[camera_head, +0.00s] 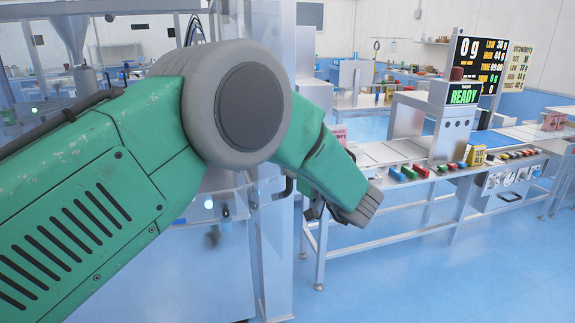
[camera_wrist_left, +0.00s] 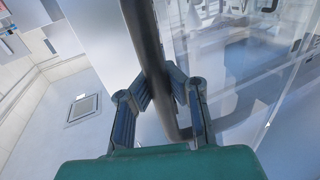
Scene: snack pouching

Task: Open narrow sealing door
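In the left wrist view a dark bar handle (camera_wrist_left: 144,35) runs down between the two fingers of my left gripper (camera_wrist_left: 163,84) and bends right at its lower end. The finger pads lie close against both sides of the bar and look shut on it. A clear panel (camera_wrist_left: 245,95), which looks like the door, is to the right of the handle. In the head view my green left arm covers much of the machine, and the gripper is mostly hidden behind it. My right gripper is not in view.
In the left wrist view a square floor plate (camera_wrist_left: 84,108) lies left of the gripper.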

